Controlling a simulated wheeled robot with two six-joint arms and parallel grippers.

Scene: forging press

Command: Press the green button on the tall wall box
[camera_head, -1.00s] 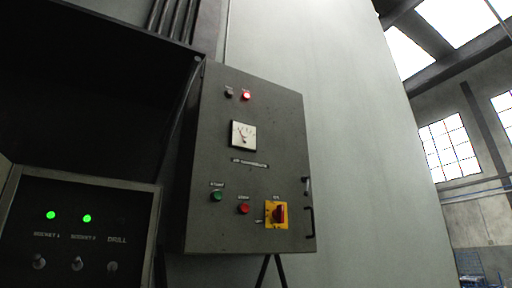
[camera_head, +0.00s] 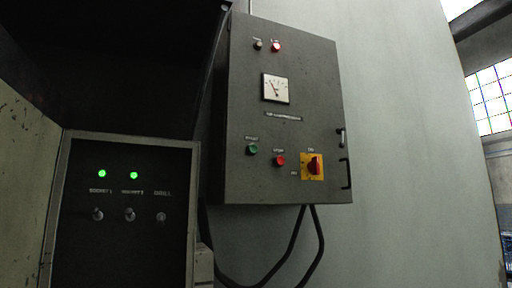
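The tall grey wall box (camera_head: 315,105) hangs on the pale wall, right of the picture's middle. The green button (camera_head: 252,149) is at the lower left of its front, under a small label. A red button (camera_head: 280,160) is just right of it, and a red rotary switch on a yellow plate (camera_head: 312,166) is further right. Neither of my grippers is in view.
A lower dark panel (camera_head: 125,240) with two lit green lamps and several toggle switches stands at left. Black cables (camera_head: 292,262) hang below the wall box. The pale wall (camera_head: 420,150) to its right is clear.

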